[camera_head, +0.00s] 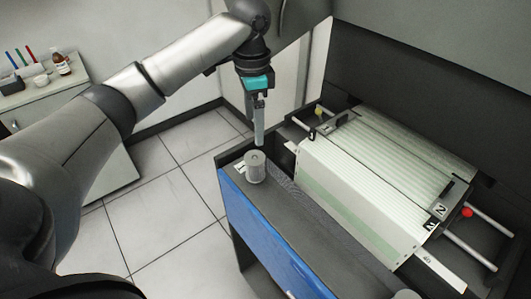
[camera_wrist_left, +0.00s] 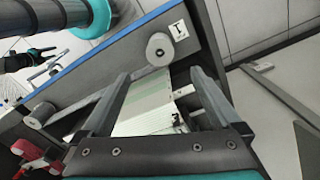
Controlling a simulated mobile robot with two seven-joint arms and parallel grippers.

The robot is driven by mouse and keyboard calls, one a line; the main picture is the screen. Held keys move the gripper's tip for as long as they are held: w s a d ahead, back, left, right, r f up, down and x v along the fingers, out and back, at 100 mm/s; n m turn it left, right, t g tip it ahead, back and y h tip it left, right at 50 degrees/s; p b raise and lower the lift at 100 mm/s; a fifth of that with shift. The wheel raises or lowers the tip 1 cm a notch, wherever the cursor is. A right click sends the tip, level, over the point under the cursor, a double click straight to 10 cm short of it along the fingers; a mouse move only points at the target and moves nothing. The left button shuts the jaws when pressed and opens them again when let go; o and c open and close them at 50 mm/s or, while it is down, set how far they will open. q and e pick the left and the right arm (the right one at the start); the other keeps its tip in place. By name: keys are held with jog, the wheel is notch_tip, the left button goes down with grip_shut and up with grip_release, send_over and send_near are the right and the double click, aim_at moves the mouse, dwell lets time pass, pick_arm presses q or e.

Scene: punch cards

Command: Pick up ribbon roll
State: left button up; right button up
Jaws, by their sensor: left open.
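The grey ribbon roll (camera_head: 255,167) stands upright on the far left end of the dark counter. It also shows in the left wrist view (camera_wrist_left: 160,50), beside a label marked 1. My left gripper (camera_head: 260,143) points down just above the roll in the head view. In the left wrist view its two fingers (camera_wrist_left: 160,72) are spread apart with nothing held between them, and the roll shows just beyond the fingertips. What looks like my right gripper (camera_wrist_left: 40,62) is small at the left of the wrist view, and its jaws are too small to judge.
A pale ribbed machine (camera_head: 370,185) stands to the right of the roll on the counter. A second grey roll (camera_wrist_left: 42,115) stands farther along the counter. A blue panel (camera_head: 265,235) covers the counter's front. A side cabinet (camera_head: 75,120) carries pens and a bottle.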

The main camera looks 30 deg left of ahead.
pick_arm(q)
send_over(254, 159)
notch_tip(254, 159, down, 6)
notch_tip(254, 159, down, 3)
jog(key=shift+r, duration=0.1)
jog(key=shift+f+b, duration=0.3)
jog(key=shift+f, duration=0.6)
jog(key=f, duration=0.4)
jog(key=shift+w+f, duration=0.2)
jog(key=shift+f, duration=0.05)
pick_arm(e)
jog(key=shift+s+f, duration=0.25)
jog(key=shift+s, duration=0.3)
jog(key=shift+s+f, duration=0.2)
jog(key=shift+s, duration=0.35)
pick_arm(q)
jog(key=shift+r, duration=0.1)
grip_shut()
pick_arm(e)
jog(key=shift+s, duration=0.2)
